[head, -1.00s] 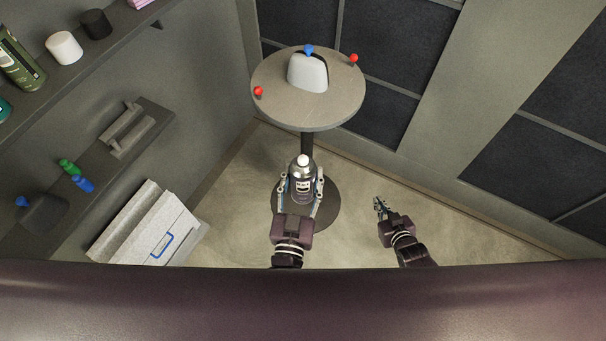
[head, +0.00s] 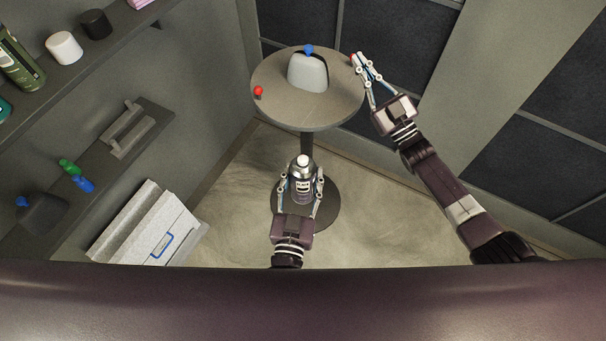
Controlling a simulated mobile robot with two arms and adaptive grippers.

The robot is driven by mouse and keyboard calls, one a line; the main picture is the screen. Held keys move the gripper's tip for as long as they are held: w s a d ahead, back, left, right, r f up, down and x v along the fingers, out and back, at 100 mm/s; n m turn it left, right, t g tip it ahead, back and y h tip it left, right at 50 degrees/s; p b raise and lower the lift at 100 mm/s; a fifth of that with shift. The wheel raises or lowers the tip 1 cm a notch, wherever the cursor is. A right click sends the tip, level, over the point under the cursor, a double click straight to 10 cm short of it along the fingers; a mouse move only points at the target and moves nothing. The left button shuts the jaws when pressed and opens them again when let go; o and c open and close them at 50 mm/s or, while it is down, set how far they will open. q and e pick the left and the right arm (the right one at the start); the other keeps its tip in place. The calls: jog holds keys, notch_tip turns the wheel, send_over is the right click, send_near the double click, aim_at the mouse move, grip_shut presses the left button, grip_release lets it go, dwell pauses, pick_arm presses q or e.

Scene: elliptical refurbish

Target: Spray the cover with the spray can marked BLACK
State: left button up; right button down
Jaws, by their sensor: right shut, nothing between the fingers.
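The cover (head: 307,75), a light grey rounded shell, stands on the round table (head: 290,108) with a blue knob (head: 308,49) at its top edge. The spray can (head: 302,188), dark with a pale cap and a white label too small to read surely, is upright in front of the table. My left gripper (head: 301,180) has its fingers on both sides of the can and holds it. My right gripper (head: 360,58) is shut and empty at the table's right edge, its tips beside the right red knob (head: 351,57), which they partly hide.
Another red knob (head: 258,91) is at the table's left edge. Shelves (head: 140,130) on the left wall carry bottles, caps and a dark cover-like piece (head: 45,214). The floor right of the table is clear.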

jog(key=s+a+r+n+g+y, duration=0.4)
jog(key=a+r+n+g+y, duration=0.3)
jog(key=a+r, duration=0.25)
jog(key=s+a+r+n+g+h, duration=0.1)
jog(key=s+a+r+n+g, duration=0.1)
jog(key=s+a+n+g, duration=0.7)
jog(key=s+a+r+n+g, duration=0.3)
jog(key=s+a+n+g, duration=0.4)
jog(key=n+g, duration=0.3)
jog(key=s+d+f+n+t+h, duration=0.1)
jog(key=s+d+f+n+h, duration=0.1)
jog(key=s+f+n+h, duration=0.85)
jog(key=w+d+f+t+h, duration=0.2)
jog(key=w+d+t+h, duration=0.4)
jog(key=w+d+h, duration=0.3)
jog(key=shift+n+y, duration=0.35)
jog(key=shift+y, duration=0.1)
jog(key=shift+w+d+f, duration=0.1)
jog(key=shift+d+f, duration=0.1)
jog(key=shift+f, duration=1.3)
jog(key=shift+w+d+f, duration=0.1)
jog(key=shift+d+f, duration=0.05)
jog(key=shift+f, duration=1.3)
jog(key=shift+f, duration=0.2)
